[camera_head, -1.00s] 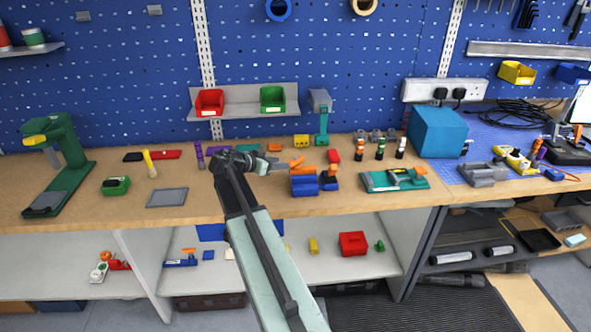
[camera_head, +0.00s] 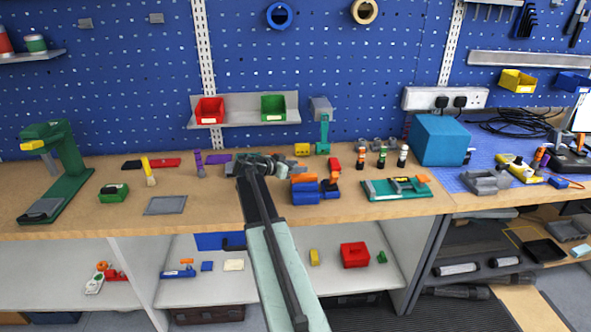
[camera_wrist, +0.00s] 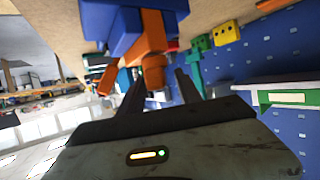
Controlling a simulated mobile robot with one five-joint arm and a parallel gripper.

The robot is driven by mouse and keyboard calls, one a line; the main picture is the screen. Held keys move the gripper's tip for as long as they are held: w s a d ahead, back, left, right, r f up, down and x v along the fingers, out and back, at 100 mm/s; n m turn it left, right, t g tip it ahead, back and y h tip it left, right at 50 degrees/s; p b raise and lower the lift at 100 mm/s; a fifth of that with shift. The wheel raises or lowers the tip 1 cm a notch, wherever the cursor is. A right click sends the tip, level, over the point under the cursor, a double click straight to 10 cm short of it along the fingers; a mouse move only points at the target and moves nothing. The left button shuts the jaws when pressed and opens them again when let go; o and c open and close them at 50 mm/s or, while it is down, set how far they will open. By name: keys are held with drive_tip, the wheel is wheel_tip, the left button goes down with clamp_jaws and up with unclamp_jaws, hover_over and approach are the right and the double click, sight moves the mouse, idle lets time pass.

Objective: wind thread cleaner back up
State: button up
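A blue block-like device with orange parts (camera_head: 315,193) sits near the front edge of the bench. It may be the thread cleaner, but I cannot tell for sure. My gripper (camera_head: 300,166) is just behind and above its left side in the head view. In the wrist view my gripper (camera_wrist: 160,86) has its two dark fingers spread apart. The device's blue body (camera_wrist: 100,22) and a rounded orange part (camera_wrist: 153,66) show beyond the fingertips, the orange part between them in the picture. Whether the fingers touch it I cannot tell. Nothing is visibly held.
A green tool with an orange part (camera_head: 372,190) lies to the right. A teal post device (camera_head: 323,130) and a yellow block (camera_head: 301,149) stand behind. A grey plate (camera_head: 165,205) lies to the left. A shelf with red and green bins (camera_head: 245,118) hangs behind.

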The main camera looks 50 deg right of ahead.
clamp_jaws()
drive_tip(key=shift+a, duration=0.35)
drive_tip(key=shift+d, duration=0.2)
drive_tip(key=shift+s+t, duration=0.1)
drive_tip(key=shift+t, duration=0.2)
